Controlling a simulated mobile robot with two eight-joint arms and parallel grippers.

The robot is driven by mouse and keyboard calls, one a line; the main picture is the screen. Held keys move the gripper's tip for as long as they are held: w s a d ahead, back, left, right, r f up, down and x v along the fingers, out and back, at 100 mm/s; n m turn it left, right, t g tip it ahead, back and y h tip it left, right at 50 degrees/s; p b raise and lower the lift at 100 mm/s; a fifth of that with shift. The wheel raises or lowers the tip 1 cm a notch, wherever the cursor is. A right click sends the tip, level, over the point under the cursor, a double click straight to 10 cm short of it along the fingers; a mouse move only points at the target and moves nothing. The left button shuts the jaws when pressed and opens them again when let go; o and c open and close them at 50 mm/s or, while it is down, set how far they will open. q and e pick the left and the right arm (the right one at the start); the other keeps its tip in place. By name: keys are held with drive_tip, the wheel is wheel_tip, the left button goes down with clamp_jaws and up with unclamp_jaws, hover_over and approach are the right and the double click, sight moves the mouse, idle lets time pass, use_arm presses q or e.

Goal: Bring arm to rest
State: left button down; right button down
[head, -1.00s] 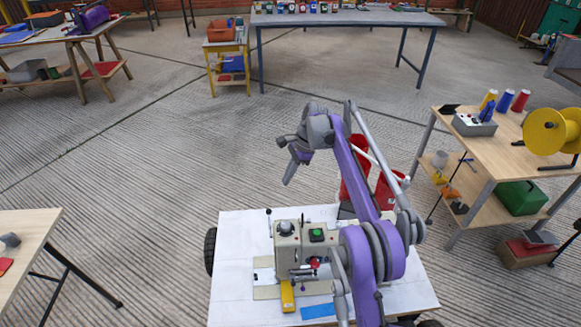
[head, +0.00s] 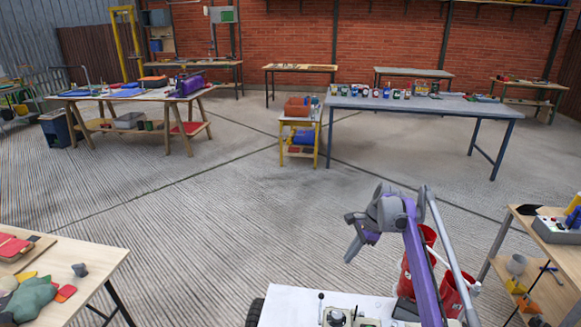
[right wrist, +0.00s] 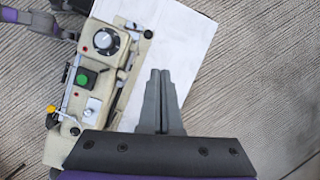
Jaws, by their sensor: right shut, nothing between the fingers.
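My right arm, purple and grey, rises at the lower right of the head view, bent at a raised joint. Its gripper (head: 349,257) points down and is shut and empty, above and behind the white-topped surface. In the right wrist view the two grey fingers (right wrist: 159,76) lie together with nothing between them, over the white top (right wrist: 185,45). A cream machine (right wrist: 97,65) with a dial and green button is left of the fingers.
Red buckets (head: 418,262) stand close behind my right arm. A wooden table (head: 75,262) is at the lower left, another (head: 540,270) at the right. A long grey table (head: 440,106) and a yellow stand (head: 298,130) are farther back. Middle floor is open.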

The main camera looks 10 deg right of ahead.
drive_tip(key=s+a+r+n+t+h+p, duration=0.1)
drive_tip(key=s+a+r+n+p, duration=0.25)
drive_tip(key=s+r, duration=0.4)
drive_tip(key=s+a+r+n+t+h+p, duration=0.1)
drive_tip(key=s+a+r+n+h+p, duration=0.15)
drive_tip(key=s+r+n, duration=0.5)
drive_tip(key=s+a+f+n+t+p, duration=0.1)
drive_tip(key=s+f+n, duration=0.2)
drive_tip(key=s, duration=0.9)
drive_tip(key=s+a+f+n+t+p, duration=0.1)
drive_tip(key=s+f, duration=0.5)
drive_tip(key=s, duration=0.6)
drive_tip(key=shift+s+f+n+t+h+p, duration=0.2)
drive_tip(key=shift+s+n+t+h+p, duration=0.25)
drive_tip(key=shift+n, duration=0.75)
